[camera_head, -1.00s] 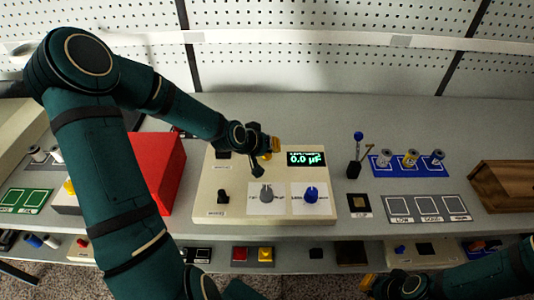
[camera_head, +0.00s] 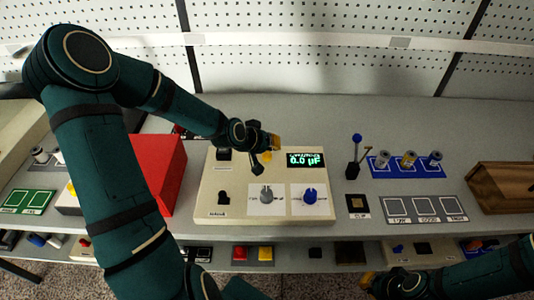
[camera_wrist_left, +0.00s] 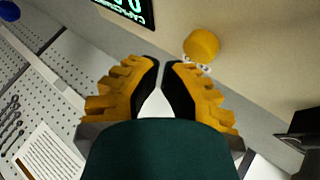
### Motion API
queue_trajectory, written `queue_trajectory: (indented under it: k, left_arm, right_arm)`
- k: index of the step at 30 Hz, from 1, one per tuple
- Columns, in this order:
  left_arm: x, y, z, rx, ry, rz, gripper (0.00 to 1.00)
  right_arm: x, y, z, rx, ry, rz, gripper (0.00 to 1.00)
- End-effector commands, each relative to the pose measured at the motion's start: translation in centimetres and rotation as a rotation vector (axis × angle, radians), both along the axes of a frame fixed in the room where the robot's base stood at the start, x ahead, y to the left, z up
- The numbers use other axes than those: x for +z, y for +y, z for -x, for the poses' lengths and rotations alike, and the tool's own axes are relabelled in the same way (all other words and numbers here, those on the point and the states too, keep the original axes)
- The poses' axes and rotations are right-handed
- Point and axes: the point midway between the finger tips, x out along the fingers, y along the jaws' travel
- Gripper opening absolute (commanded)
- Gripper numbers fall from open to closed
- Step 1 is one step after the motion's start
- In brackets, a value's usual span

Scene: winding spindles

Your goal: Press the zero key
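A round yellow key (camera_head: 267,156) sits on the beige meter box (camera_head: 237,182), left of its lit display (camera_head: 305,160), which reads 0.0 µF. The left arm partly covers the key in the head view. The key shows whole as a yellow disc (camera_wrist_left: 201,45) in the left wrist view, with a small label too blurred to read. My left gripper (camera_head: 276,143) is over the back of the box, its yellow fingers (camera_wrist_left: 161,66) almost together and empty, beside the key and apart from it in the picture. My right gripper (camera_head: 368,281) is at the lower right, mostly hidden.
The box also carries a grey knob (camera_head: 266,194), a blue knob (camera_head: 310,195) and black switches (camera_head: 223,198). A red block (camera_head: 160,170) stands to its left. A blue-balled lever (camera_head: 356,150) and a blue rack of spindles (camera_head: 407,164) stand to its right.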

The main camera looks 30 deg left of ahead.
Motion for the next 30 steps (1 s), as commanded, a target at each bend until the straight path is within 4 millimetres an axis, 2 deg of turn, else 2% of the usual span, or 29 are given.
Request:
queue_trajectory:
  k: [7, 21, 30]
  left_arm:
    - [0.7, 0.0, 0.0, 0.000, 0.000, 0.000, 0.00]
    - [4.9, 0.0, 0.0, 0.000, 0.000, 0.000, 0.00]
    - [5.0, 0.0, 0.0, 0.000, 0.000, 0.000, 0.00]
  right_arm:
    - [0.6, 0.0, 0.0, 0.000, 0.000, 0.000, 0.00]
    - [4.4, 0.0, 0.0, 0.000, 0.000, 0.000, 0.00]
    - [4.4, 0.0, 0.0, 0.000, 0.000, 0.000, 0.00]
